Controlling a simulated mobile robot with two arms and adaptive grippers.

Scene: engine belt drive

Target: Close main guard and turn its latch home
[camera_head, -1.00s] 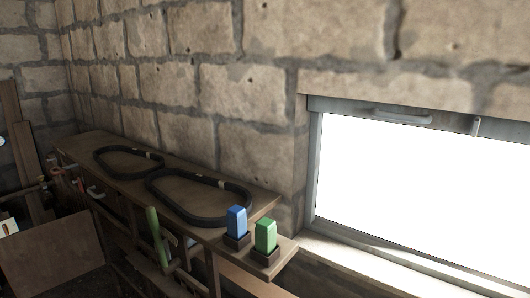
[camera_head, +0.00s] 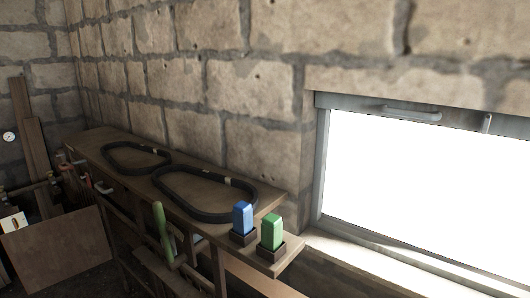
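I cannot pick out the main guard or its latch for certain in this view. A brown flat panel (camera_head: 58,246) stands at the lower left, and I cannot tell whether it belongs to the guard. A small red handle (camera_head: 87,181) and a pale curved handle (camera_head: 103,188) show on the front side of the bench. Neither of my grippers is in view.
A long wooden bench (camera_head: 185,173) runs along the stone wall. It bears two black belts (camera_head: 137,158) (camera_head: 205,195). A blue block (camera_head: 243,217) and a green block (camera_head: 271,231) stand in dark holders at its near end. A green bar (camera_head: 163,232) rises in front. A bright window (camera_head: 420,185) is at right.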

